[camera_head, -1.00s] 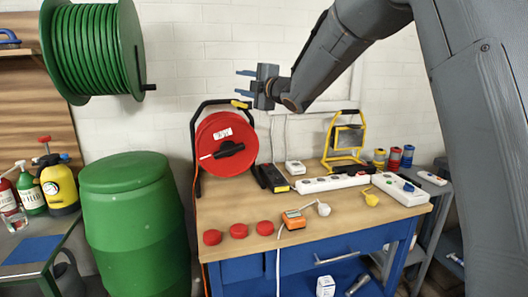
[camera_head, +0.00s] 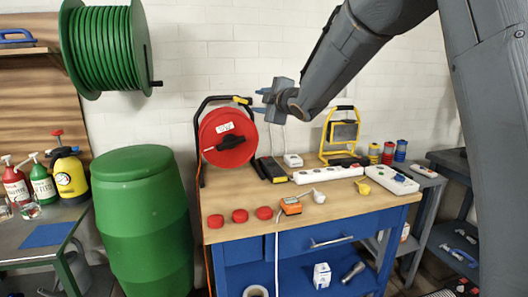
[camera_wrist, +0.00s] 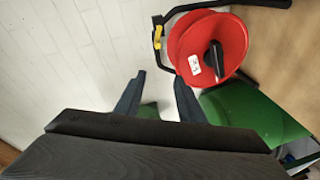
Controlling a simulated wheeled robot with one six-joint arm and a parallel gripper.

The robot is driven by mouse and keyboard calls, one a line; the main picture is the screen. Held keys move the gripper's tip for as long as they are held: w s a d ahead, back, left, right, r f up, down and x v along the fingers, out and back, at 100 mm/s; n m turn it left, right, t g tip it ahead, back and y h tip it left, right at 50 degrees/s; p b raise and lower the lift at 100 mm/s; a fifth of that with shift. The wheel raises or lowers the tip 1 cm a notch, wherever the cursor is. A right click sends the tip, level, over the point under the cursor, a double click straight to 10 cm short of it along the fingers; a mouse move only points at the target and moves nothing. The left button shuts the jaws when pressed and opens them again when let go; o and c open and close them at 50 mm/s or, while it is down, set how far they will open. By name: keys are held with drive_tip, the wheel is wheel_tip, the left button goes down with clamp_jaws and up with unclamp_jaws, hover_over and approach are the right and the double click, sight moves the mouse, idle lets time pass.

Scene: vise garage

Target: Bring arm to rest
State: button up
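My gripper (camera_head: 264,102) is raised in the air above the workbench, at the end of my grey arm, in front of the white brick wall. Its two blue-grey fingers point left and are spread apart with nothing between them. In the wrist view my gripper (camera_wrist: 157,88) also shows its two fingers apart and empty. The red cable reel (camera_head: 228,138) stands on the bench left of and below the gripper in the head view. It also shows beyond the fingers in the wrist view (camera_wrist: 195,45).
The wooden workbench (camera_head: 345,208) holds red discs (camera_head: 240,216), an orange meter (camera_head: 291,206), a white power strip (camera_head: 328,174) and a yellow work lamp (camera_head: 323,145). A green barrel (camera_head: 143,225) stands left of it. A green hose reel (camera_head: 105,48) hangs upper left.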

drive_tip(key=s+d+f+m+g+h+b, duration=0.1)
drive_tip(key=s+d+f+m+g+h, duration=0.25)
drive_tip(key=s+d+f+m, duration=0.55)
drive_tip(key=s+d+f+m+g+h+b, duration=0.1)
drive_tip(key=s+d+f+m+g+h, duration=0.25)
drive_tip(key=s+d+f, duration=0.65)
drive_tip(key=s+f+m+g, duration=0.2)
drive_tip(key=s+f, duration=0.3)
drive_tip(key=s, duration=0.3)
drive_tip(key=s+d+f+m+g+b, duration=0.1)
drive_tip(key=s+f+m+g, duration=0.2)
drive_tip(key=s, duration=0.6)
drive_tip(key=s+f+m+g, duration=0.2)
drive_tip(key=s+f, duration=0.5)
drive_tip(key=s, duration=0.2)
drive_tip(key=shift+d+f+m+h+b, duration=0.25)
drive_tip(key=shift+f+m+h+b, duration=0.05)
drive_tip(key=shift+m+b, duration=0.05)
drive_tip(key=shift+c, duration=0.6)
